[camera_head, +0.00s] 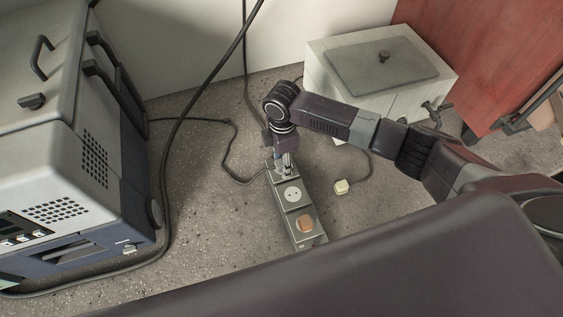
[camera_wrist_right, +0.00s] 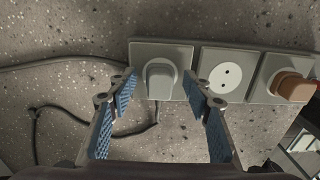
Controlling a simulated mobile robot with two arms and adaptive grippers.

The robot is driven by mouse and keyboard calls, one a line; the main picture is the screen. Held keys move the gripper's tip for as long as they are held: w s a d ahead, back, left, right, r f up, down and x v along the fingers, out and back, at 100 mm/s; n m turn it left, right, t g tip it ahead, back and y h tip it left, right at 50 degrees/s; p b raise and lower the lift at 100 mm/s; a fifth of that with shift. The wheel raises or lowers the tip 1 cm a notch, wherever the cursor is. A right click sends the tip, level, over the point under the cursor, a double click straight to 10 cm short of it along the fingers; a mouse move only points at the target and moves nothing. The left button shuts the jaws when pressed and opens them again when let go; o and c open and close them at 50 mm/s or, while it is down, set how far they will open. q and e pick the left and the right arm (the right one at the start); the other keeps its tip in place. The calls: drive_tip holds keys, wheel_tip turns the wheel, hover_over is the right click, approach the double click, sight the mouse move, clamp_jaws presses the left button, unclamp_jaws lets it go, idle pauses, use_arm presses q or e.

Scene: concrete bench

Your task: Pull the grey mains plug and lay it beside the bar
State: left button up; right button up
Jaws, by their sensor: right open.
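The socket bar (camera_head: 300,213) lies on the bench below my right gripper (camera_head: 286,162). In the right wrist view it shows as a row of grey socket blocks (camera_wrist_right: 192,57). The grey mains plug (camera_wrist_right: 159,76) sits in the socket at the left of that view. My right gripper (camera_wrist_right: 160,88) is open, with one blue-padded finger on each side of the plug and visible gaps between. In the head view the gripper hides most of the plug. The middle socket (camera_head: 292,194) is empty. An orange-brown plug (camera_head: 305,226) sits in the near socket. My left gripper is out of view.
A grey-and-blue instrument (camera_head: 95,170) stands at the left. A pale box (camera_head: 385,75) stands behind my right arm. A cream plug (camera_head: 341,187) on a cord lies right of the bar. A thick black cable (camera_head: 172,140) crosses the bench at left; bare bench (camera_head: 215,215) lies left of the bar.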

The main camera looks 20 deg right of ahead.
idle(0.3)
clamp_jaws()
drive_tip(key=shift+r, duration=0.15)
drive_tip(key=shift+r+p, duration=2.9)
drive_tip(key=shift+p, duration=0.5)
